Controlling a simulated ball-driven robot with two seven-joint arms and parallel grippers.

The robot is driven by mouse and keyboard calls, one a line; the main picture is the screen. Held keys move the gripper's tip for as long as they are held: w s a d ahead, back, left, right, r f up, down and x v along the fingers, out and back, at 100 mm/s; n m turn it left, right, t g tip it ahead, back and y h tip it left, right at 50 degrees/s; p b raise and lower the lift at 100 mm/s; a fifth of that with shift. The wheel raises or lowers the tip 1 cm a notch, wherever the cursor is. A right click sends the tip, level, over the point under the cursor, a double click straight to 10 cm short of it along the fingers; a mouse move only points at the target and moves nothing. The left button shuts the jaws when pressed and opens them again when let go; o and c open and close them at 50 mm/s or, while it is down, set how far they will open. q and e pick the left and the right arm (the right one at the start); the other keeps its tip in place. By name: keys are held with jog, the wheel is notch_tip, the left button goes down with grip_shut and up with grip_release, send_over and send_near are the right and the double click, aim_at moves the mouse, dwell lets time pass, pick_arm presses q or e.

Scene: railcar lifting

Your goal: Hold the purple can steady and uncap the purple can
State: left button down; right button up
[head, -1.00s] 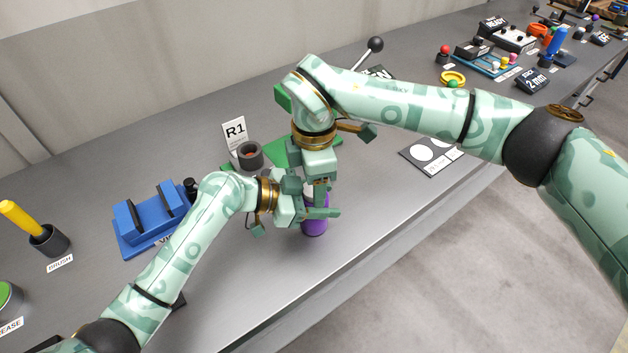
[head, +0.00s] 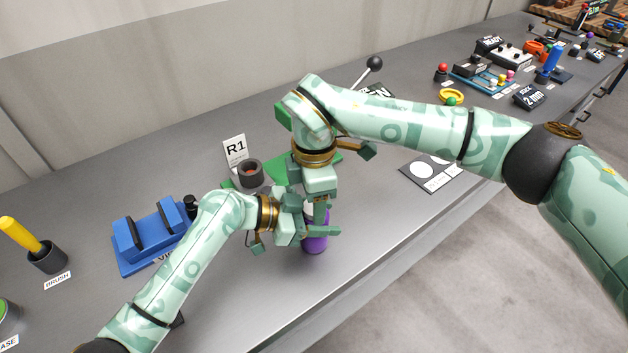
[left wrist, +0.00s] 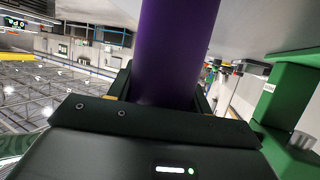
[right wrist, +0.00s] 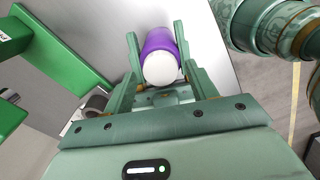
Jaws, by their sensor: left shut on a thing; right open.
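The purple can (head: 315,243) is near the front edge of the grey bench. My left gripper (head: 318,231) is shut around its side from the left. In the left wrist view the purple can body (left wrist: 172,50) fills the space between the jaws. In the right wrist view the can (right wrist: 158,40) shows its round white cap (right wrist: 161,69). My right gripper (right wrist: 157,60) points down from above and is open, with one finger on each side of the cap. The fingers hide part of the can in the head view, and I cannot tell whether the can touches the bench.
A blue vise-like holder (head: 155,238) and a yellow-handled brush in a black cup (head: 47,258) stand left. An R1 sign (head: 236,155) and a dark cup (head: 250,173) stand behind. A card with white circles (head: 432,170) lies right. The bench front between is clear.

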jog(key=shift+f, duration=0.6)
jog(key=c, duration=1)
jog(key=o, duration=1)
jog(key=shift+o, duration=0.2)
jog(key=shift+r, duration=0.1)
notch_tip(320, 180, up, 4)
jog(key=shift+r, duration=0.2)
pick_arm(q)
jog(key=c, duration=0.6)
grip_release()
jog(key=shift+o, duration=0.2)
